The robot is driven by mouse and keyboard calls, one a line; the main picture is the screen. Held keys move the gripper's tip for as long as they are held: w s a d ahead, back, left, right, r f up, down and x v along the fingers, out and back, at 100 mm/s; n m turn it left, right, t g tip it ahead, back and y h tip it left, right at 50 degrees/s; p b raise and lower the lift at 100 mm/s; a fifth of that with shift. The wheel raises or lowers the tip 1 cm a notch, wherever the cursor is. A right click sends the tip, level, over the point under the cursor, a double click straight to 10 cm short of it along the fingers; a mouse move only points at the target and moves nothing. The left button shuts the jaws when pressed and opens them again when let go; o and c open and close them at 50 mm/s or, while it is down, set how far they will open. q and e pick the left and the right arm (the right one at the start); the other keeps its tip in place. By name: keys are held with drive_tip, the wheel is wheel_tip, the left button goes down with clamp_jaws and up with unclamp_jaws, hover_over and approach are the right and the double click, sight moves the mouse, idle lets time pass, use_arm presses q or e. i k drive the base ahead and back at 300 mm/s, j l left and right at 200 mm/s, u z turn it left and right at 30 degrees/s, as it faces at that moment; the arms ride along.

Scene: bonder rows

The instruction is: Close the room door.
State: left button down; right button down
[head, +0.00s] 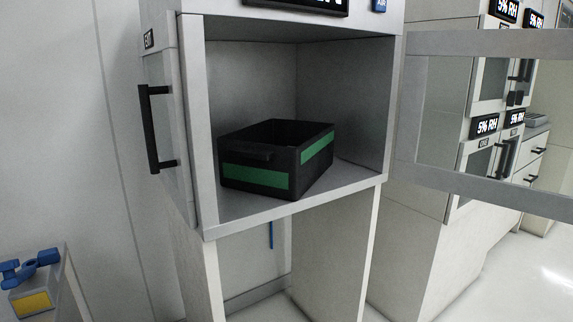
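A white pass-through cabinet (208,215) stands in the middle of the head view, its front opening uncovered. A white-framed door with a clear window (490,197) stands swung open on the right, reaching from near the cabinet's right edge out of the picture. Which of the two is called the room door I cannot read. Neither of my grippers is in view.
A black crate with green strips (265,178) sits inside the cabinet, clear of the front edge. A grey stand (73,285) with a blue fixture (28,267) is at lower left. Dry cabinets labelled 5% RH (484,126) line the right back. Pale floor (500,280) is clear at lower right.

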sight(557, 44)
drive_tip(key=i+l+u, duration=0.1)
drive_tip(key=l+u, duration=0.15)
drive_tip(key=l, duration=0.7)
drive_tip(key=l+u, duration=0.25)
drive_tip(key=l, duration=0.7)
drive_tip(key=l+u, duration=0.2)
drive_tip(key=l, duration=0.25)
drive_tip(key=l+u, duration=0.25)
drive_tip(key=l, duration=0.2)
drive_tip(key=k+l+u, duration=0.2)
drive_tip(key=l, duration=0.25)
drive_tip(key=l+u, duration=0.2)
drive_tip(key=l, duration=0.2)
drive_tip(key=k+l+u, duration=0.25)
drive_tip(key=l, duration=0.15)
drive_tip(key=l+u, duration=0.45)
drive_tip(key=l, duration=0.7)
drive_tip(key=l+u, duration=0.15)
drive_tip(key=l, duration=0.5)
drive_tip(key=k+z, duration=0.1)
drive_tip(key=k, duration=0.35)
drive_tip(key=k+l+z, duration=0.1)
drive_tip(key=k, duration=0.35)
